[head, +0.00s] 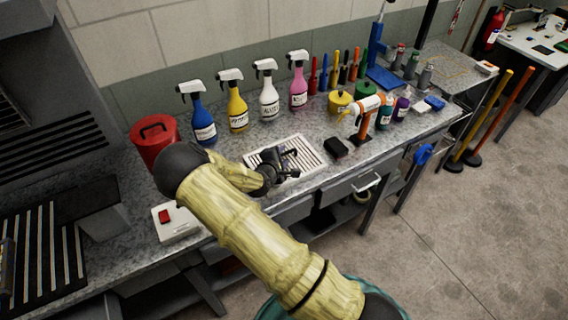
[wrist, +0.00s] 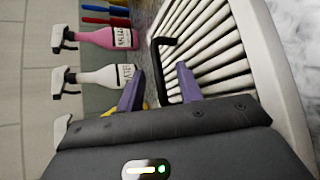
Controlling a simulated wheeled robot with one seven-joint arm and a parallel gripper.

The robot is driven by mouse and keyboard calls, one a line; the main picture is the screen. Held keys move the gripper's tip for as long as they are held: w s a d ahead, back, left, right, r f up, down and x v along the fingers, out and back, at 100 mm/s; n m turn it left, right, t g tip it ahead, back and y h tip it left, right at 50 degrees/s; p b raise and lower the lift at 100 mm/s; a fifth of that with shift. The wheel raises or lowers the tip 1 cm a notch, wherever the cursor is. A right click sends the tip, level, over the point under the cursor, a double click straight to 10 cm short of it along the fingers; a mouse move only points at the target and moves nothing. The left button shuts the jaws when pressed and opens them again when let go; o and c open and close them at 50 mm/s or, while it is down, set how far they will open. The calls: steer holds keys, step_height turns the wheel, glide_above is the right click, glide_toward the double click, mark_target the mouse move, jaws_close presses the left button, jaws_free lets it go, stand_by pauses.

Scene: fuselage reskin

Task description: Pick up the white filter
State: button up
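The white filter (head: 313,156) lies flat on the grey workbench, a white frame with pale slats. It also fills the right side of the wrist view (wrist: 232,50). A black bar-shaped handle (wrist: 158,62) stands up from it. My gripper (head: 285,158) is over the filter and hides part of it in the head view. In the wrist view my gripper (wrist: 158,82) has its two purple fingers apart, with the handle appearing between them. I see no finger touching the handle, and how deep it sits between them is unclear.
Spray bottles (head: 239,105) stand behind the filter. A red canister (head: 155,138) and a white box with a red switch (head: 178,221) are to the left. A black block (head: 336,148) and an orange-white tool (head: 365,118) are close on the right.

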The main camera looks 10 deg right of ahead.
jaws_close()
stand_by(1.4)
